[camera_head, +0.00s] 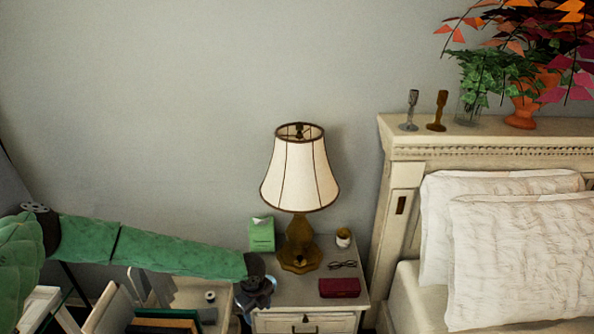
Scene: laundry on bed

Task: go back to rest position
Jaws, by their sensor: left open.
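My left arm comes in from the left edge and reaches across to the nightstand (290,288). My left gripper (257,300) is at the nightstand's left front corner. It is small and dark in the view, open, with nothing seen between its fingers. Whether it touches the nightstand cannot be told. My right gripper does not show.
A lamp (300,180), a green tissue box (261,234), glasses (343,265), a dark red case (339,288) and a small pot (343,238) stand on the nightstand. The bed headboard (400,175) with pillows (520,260) is at right. Wall space above my arm is free.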

